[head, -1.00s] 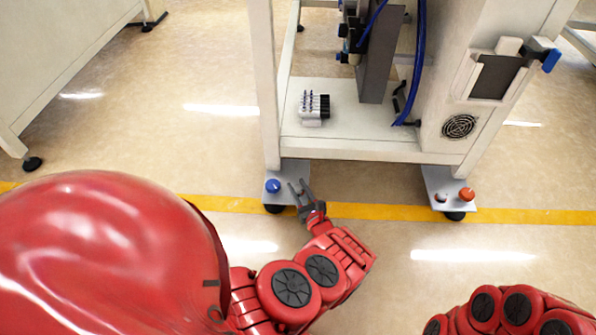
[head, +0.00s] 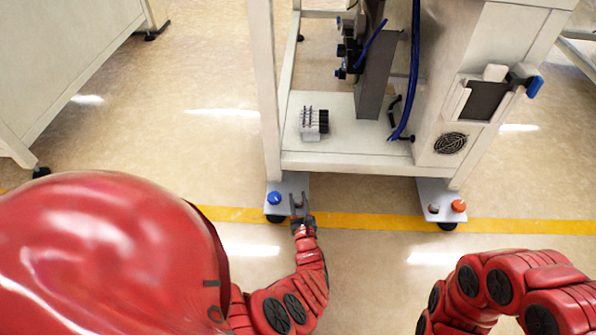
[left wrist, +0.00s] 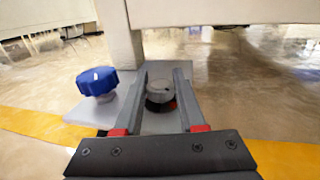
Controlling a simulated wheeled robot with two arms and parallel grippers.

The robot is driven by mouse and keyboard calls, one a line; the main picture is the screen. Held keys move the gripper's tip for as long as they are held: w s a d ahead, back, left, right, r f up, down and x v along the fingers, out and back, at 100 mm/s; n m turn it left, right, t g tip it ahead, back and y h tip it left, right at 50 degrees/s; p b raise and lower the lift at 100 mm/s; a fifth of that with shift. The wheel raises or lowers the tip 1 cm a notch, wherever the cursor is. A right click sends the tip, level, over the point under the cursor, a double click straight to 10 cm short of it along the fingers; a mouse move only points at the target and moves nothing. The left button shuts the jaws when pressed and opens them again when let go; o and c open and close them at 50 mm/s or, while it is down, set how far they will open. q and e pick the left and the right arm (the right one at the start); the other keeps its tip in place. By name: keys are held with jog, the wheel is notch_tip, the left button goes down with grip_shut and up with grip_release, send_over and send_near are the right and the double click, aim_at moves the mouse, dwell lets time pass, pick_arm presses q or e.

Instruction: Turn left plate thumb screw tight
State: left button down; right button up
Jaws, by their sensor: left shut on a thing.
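The left plate (head: 290,182) is a grey metal foot plate at the machine's left front leg. A dark grey round thumb screw (left wrist: 160,91) stands on it, with a little red at its lower edge. My left gripper (head: 298,197) reaches over the plate from the front. In the left wrist view, its two fingers (left wrist: 161,85) are on either side of the thumb screw, shut on it. The screw's threads and underside are hidden. A blue knob (left wrist: 97,82) stands on the same plate, left of the fingers; it also shows in the head view (head: 274,198). My right gripper is out of view.
The right plate (head: 436,190) carries a grey knob (head: 433,208) and an orange knob (head: 458,205). The machine's lower shelf (head: 350,158) overhangs behind the plates. A yellow floor line (head: 370,223) runs past them. The floor in front is clear.

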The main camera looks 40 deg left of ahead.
pick_arm(q)
jog(key=c, duration=0.5)
grip_release()
